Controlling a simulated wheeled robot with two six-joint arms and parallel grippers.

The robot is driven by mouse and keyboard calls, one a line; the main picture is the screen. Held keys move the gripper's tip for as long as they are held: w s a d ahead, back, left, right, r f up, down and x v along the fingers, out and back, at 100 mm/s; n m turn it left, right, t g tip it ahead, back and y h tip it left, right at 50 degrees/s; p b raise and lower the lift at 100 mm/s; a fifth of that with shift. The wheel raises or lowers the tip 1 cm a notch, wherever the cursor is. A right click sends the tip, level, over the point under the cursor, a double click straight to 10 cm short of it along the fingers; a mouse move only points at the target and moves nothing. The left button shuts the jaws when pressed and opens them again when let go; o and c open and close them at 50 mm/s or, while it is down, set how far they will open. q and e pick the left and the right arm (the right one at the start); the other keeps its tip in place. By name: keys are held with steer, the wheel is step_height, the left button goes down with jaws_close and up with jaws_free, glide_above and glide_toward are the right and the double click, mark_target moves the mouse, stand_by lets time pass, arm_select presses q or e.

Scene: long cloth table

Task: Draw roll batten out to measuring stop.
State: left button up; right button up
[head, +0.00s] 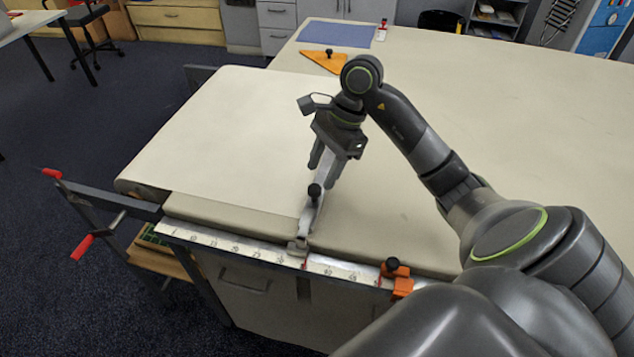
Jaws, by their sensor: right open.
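The pale cloth (230,120) lies flat over the left end of the table. A grey batten (307,222) with a black knob (314,190) lies along the cloth's right edge, its near end by the white measuring rule (240,248). The orange measuring stop (398,278) with a black knob sits on the rule, right of the batten and apart from it. My right gripper (325,172) points down just above and behind the batten's knob, fingers open. I cannot tell whether it touches the knob. The gripper hides the batten's far part. My left gripper is out of view.
A grey bar with red handles (82,245) juts out at the table's left end. An orange triangle (324,61), a blue mat (336,34) and a small red-and-white bottle (381,31) lie at the back. The table (490,120) is bare to the right.

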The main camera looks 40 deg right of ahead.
mark_target(315, 187)
steer(key=shift+x, duration=2)
steer(key=shift+c, duration=0.4)
steer(key=shift+d, duration=0.1)
jaws_close()
